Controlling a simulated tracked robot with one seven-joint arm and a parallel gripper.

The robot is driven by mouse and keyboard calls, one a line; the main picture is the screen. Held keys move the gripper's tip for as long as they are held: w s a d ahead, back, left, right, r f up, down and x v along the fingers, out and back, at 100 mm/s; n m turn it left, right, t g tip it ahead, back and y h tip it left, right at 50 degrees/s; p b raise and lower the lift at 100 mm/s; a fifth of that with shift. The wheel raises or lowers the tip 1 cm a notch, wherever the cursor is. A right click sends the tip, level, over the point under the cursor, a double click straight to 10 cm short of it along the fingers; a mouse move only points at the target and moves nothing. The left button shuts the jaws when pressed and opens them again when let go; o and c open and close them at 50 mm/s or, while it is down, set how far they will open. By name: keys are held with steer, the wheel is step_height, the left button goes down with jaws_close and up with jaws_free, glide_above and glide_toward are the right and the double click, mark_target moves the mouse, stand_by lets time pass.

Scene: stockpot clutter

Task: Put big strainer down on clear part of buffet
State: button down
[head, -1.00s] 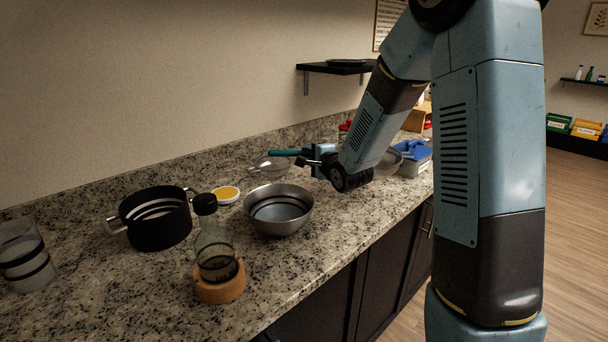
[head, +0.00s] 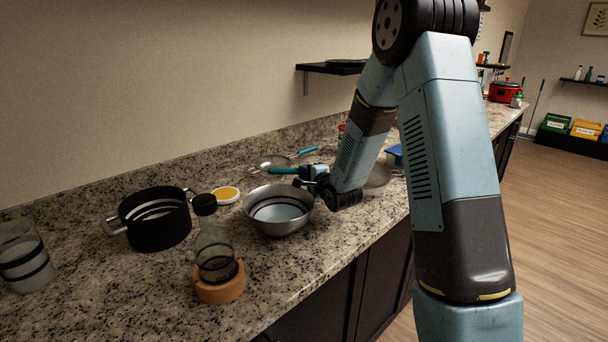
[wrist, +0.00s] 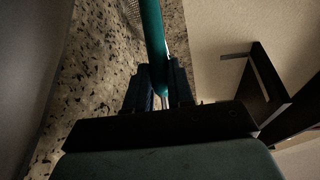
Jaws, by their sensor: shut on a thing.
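My gripper (head: 303,174) is shut on the teal handle (head: 283,170) of the big strainer, just above the buffet behind the metal bowl. The handle (wrist: 153,40) also shows between the fingers in the wrist view. A rounded grey shape (head: 379,176) shows behind my arm in the head view; I cannot tell whether it is the held strainer's basket. A smaller strainer (head: 270,162) with its own teal handle lies on the granite buffet (head: 110,285) near the wall. Whether the held strainer touches the counter is unclear.
The metal bowl (head: 278,212) stands just in front of my gripper. A dark wall shelf (head: 335,68) is above.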

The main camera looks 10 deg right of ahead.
steer(key=c, duration=1)
jaws_free()
